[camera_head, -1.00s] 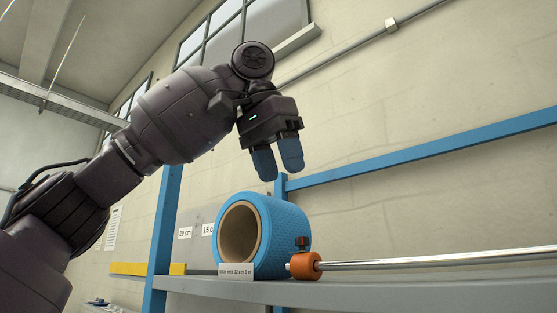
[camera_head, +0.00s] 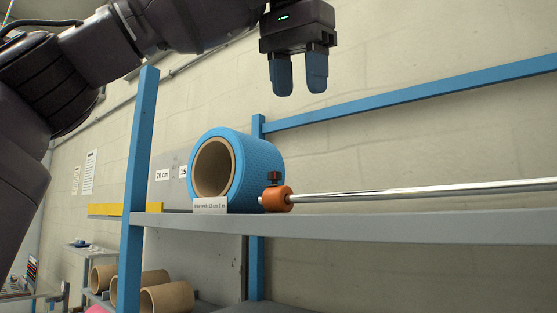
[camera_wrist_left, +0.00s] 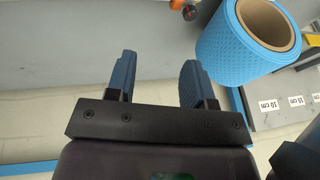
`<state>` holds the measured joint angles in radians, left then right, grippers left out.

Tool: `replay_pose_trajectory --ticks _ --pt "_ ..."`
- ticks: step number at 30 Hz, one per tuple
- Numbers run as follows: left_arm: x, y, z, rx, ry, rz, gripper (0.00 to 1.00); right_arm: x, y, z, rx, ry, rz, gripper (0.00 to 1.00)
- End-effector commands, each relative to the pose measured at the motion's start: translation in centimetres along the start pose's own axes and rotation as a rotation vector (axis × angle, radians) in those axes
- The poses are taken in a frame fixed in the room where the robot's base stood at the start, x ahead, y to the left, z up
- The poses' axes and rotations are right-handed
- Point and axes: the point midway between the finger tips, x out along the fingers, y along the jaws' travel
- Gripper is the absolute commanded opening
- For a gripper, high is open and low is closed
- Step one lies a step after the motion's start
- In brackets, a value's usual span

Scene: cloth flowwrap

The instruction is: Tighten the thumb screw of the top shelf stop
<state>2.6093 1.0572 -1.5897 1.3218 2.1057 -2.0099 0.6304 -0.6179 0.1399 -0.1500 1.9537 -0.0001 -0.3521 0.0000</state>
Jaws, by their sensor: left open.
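The orange shelf stop (camera_head: 276,199) sits on a shiny rod at the right side of the blue roll (camera_head: 263,165) on the upper shelf. Its thumb screw (camera_head: 275,177) has a dark reddish knob and points up. My left gripper (camera_head: 299,88) is open and empty, fingers down, well above the stop and slightly right of it in the head view. In the left wrist view, the open fingers (camera_wrist_left: 157,65) have nothing between them. The stop (camera_wrist_left: 190,12) and the screw (camera_wrist_left: 177,4) show at the top edge there, beyond the fingertips. My right gripper is not in view.
The roll stands beside the stop, with a label (camera_head: 210,206) in front. The metal rod (camera_head: 420,190) runs right above the grey shelf (camera_head: 400,226). A blue post (camera_head: 137,190) and a blue rail (camera_head: 420,94) frame the shelf. Brown cores (camera_head: 167,297) lie below.

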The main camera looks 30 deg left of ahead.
Motion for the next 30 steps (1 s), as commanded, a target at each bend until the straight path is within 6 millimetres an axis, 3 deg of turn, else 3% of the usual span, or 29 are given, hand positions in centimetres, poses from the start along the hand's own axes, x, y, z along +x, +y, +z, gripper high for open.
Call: replay_pose_trajectory --ticks 3,8,14,21,30 --pt "0.5 1.4 -0.8 -0.106 -0.049 -0.083 0.48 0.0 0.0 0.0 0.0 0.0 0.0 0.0" --pt "1.0 1.8 -1.7 -0.33 -0.097 -0.188 0.48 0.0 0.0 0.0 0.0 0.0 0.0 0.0" --pt "1.3 0.8 -2.3 -0.693 -0.115 -0.305 0.48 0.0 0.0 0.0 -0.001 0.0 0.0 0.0" --pt "2.1 -1.8 -3.0 -1.148 -0.115 -0.383 0.48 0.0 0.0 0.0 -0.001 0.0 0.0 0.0" --pt "2.1 -1.9 -3.0 -1.419 -0.098 -0.378 0.48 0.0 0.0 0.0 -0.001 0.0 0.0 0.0"
